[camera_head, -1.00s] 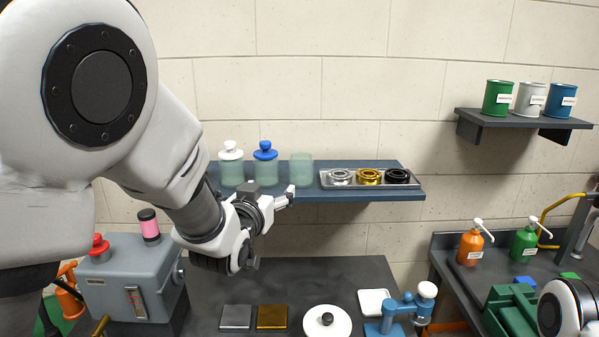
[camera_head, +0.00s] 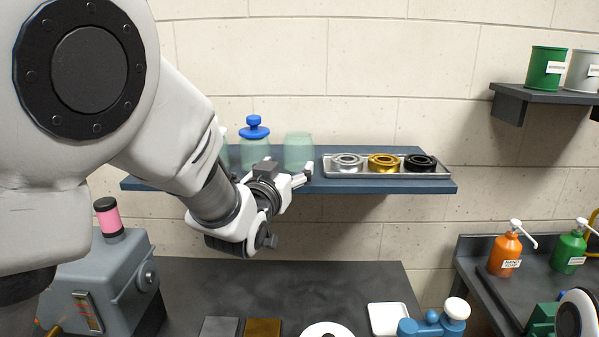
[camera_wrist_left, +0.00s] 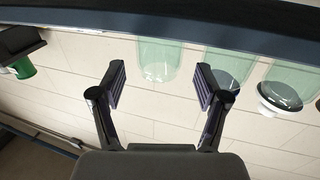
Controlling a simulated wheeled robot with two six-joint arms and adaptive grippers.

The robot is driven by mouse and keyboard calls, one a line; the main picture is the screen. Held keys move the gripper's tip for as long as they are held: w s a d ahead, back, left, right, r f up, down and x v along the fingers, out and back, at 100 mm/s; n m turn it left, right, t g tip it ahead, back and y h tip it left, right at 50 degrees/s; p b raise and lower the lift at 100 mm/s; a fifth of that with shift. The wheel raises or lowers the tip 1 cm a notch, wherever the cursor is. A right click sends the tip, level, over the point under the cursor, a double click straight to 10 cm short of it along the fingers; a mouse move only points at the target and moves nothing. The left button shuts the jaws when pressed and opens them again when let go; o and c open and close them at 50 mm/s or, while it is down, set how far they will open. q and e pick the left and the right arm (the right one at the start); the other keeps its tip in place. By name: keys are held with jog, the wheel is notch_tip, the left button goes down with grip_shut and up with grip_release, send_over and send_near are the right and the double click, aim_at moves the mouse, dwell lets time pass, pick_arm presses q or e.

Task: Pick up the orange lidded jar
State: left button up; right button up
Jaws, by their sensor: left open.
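No jar with an orange lid shows in these frames. On the blue wall shelf (camera_head: 400,187) stand a green glass jar with a blue lid (camera_head: 254,150) and a lidless green glass jar (camera_head: 299,147). The wrist view is upside down. It shows the lidless jar (camera_wrist_left: 158,60), the blue-lidded jar (camera_wrist_left: 228,68) and a white-lidded jar (camera_wrist_left: 284,92); my arm mostly hides the last in the head view. My left gripper (camera_head: 304,177) is open and empty, in front of the shelf near the lidless jar. It also shows in the wrist view (camera_wrist_left: 160,80). My right gripper is not in view.
A metal tray (camera_head: 444,176) with silver, gold and black rings sits right of the jars. Below is a dark workbench (camera_head: 300,280) with a grey machine (camera_head: 110,275). An orange pump bottle (camera_head: 505,255) stands at right. An upper shelf (camera_head: 545,93) holds cans.

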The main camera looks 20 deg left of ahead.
aim_at(294, 157)
pick_arm(q)
jog(key=w+p, duration=0.1)
jog(key=w, duration=0.1)
jog(key=w+p, duration=0.1)
jog(key=w, duration=0.2)
jog(key=w+r+p, duration=0.1)
jog(key=w+p, duration=0.1)
jog(key=shift+w, duration=0.25)
jog(key=shift+w+f, duration=0.3)
jog(key=shift+w, duration=0.05)
jog(key=shift+s+r, duration=0.15)
jog(key=shift+s, duration=0.1)
jog(key=c, duration=1)
jog(key=shift+w, duration=0.1)
jog(key=shift+c, duration=0.2)
